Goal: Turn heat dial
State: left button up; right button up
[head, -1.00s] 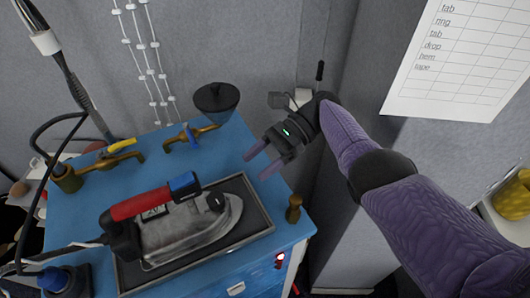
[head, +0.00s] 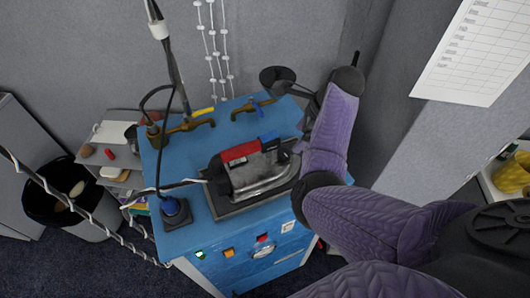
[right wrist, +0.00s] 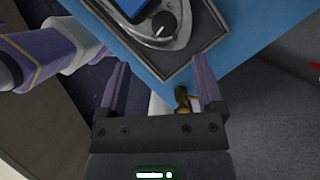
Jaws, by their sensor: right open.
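The iron (head: 258,172) with a red and blue handle lies on a dark tray on top of the blue station (head: 181,239). A round black dial with a white mark (right wrist: 163,24) shows on the iron's top in the right wrist view. On the station's front is a pale round knob (head: 263,250). I cannot tell which of these is the heat dial. My right gripper (right wrist: 158,62) is open and empty, with its fingers pointing toward the tray's edge and apart from the iron. In the head view my right arm mostly hides it. My left gripper is not in view.
Brass taps (head: 190,126) and a dark funnel (head: 277,76) stand at the station's back. A brass fitting (right wrist: 182,97) shows between my fingers. A grey panel stands to the right. A bin (head: 62,195) and shelf are at the left.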

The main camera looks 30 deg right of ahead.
aim_at(285, 153)
jog(key=x, duration=0.3)
jog(key=b+x, duration=0.1)
jog(key=shift+w+d+f, duration=0.1)
jog(key=shift+d+f, duration=0.2)
jog(key=shift+f, duration=0.2)
jog(key=x, duration=0.3)
jog(key=shift+a+b, duration=0.15)
jog(key=shift+b, duration=0.15)
jog(key=shift+w+a+f, duration=0.1)
jog(key=shift+w+f, duration=0.1)
jog(key=shift+f, duration=0.1)
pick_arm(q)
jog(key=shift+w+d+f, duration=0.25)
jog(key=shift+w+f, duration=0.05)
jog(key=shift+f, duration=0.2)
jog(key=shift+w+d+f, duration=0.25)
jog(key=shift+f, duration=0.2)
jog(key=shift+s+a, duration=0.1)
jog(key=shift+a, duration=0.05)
pick_arm(e)
grip_shut()
